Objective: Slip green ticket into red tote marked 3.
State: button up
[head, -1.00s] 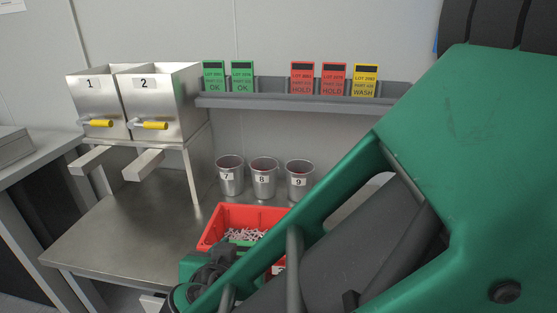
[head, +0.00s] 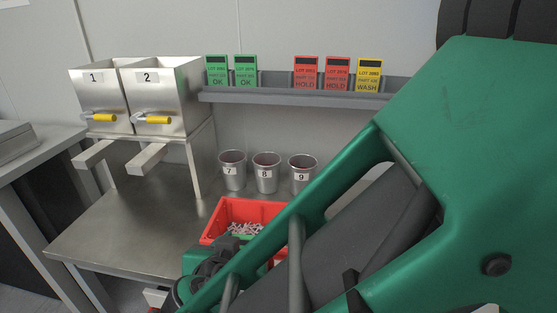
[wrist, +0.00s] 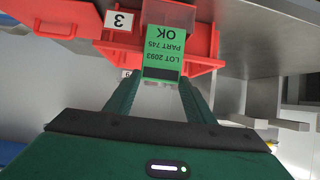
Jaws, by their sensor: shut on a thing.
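In the upside-down wrist view, my gripper (wrist: 162,80) is shut on a green ticket (wrist: 163,48) reading LOT 2093, PART 745, OK. The red tote (wrist: 203,44) with a white 3 label (wrist: 118,20) is just beyond it. A clear pocket (wrist: 168,13) on the tote's face is beside the label. The ticket's far edge meets or overlaps the pocket; I cannot tell whether it is inside. In the head view, the red tote (head: 229,210) holds small pale parts (head: 243,228); my arm hides its front and my fingers.
Steel hoppers 1 (head: 98,92) and 2 (head: 160,95) stand at left. Steel cups 7 (head: 232,172), 8 (head: 266,174) and 9 (head: 301,176) stand behind the tote. A grey rail (head: 290,98) above carries more tickets. The steel bench (head: 130,230) is clear at left.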

jog(key=shift+f, duration=1.3)
dwell(2.1)
jog(key=o, duration=1)
jog(key=shift+r, duration=0.15)
jog(key=shift+r, duration=3.85)
